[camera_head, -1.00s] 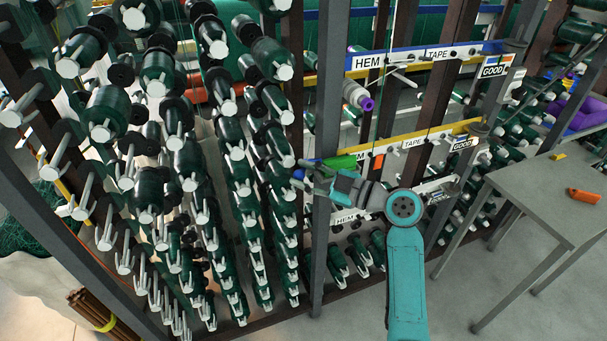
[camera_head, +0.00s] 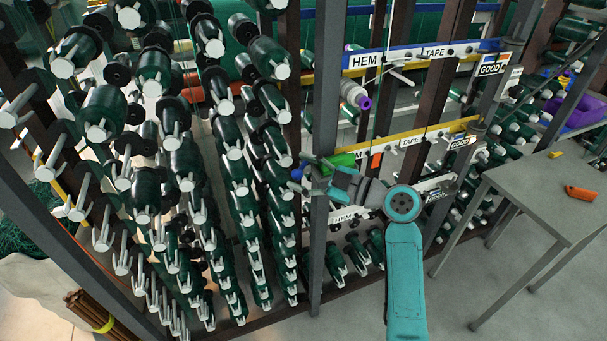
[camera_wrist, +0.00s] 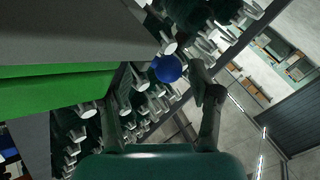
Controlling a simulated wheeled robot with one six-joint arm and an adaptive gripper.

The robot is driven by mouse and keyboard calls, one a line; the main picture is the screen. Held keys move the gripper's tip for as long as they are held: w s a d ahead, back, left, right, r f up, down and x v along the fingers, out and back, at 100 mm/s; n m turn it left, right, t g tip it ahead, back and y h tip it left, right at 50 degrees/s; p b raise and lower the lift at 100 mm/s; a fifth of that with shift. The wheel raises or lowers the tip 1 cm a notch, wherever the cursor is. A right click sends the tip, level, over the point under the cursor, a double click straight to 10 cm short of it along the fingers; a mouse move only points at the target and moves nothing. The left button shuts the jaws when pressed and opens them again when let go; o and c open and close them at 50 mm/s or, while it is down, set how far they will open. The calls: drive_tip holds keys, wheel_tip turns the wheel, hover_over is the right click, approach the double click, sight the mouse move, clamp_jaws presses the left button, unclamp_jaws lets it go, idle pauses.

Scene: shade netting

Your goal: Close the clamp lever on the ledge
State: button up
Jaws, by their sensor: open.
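A blue ball knob (camera_head: 297,173) sits at the left end of the ledge area, beside a dark upright post. It looks like the end of the clamp lever, but the lever's arm and pivot are mostly hidden. A bright green piece (camera_head: 340,160) lies just right of it. In the wrist view the blue knob (camera_wrist: 167,68) is ahead of my open gripper (camera_wrist: 160,105), between the lines of its two fingers and apart from both. A wide green band (camera_wrist: 60,90) fills the left there. In the head view my gripper (camera_head: 318,176) is beside the post, close to the knob.
Rows of dark green spools on pegs (camera_head: 190,150) fill the left. The grey post (camera_head: 319,240) stands close to my gripper. Labelled blue (camera_head: 420,56) and yellow (camera_head: 400,138) rails run right. A grey table (camera_head: 530,200) with an orange object (camera_head: 580,193) stands at right.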

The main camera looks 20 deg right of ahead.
wheel_tip(320, 180, up, 9)
idle(0.4)
drive_tip(key=shift+r, duration=0.1)
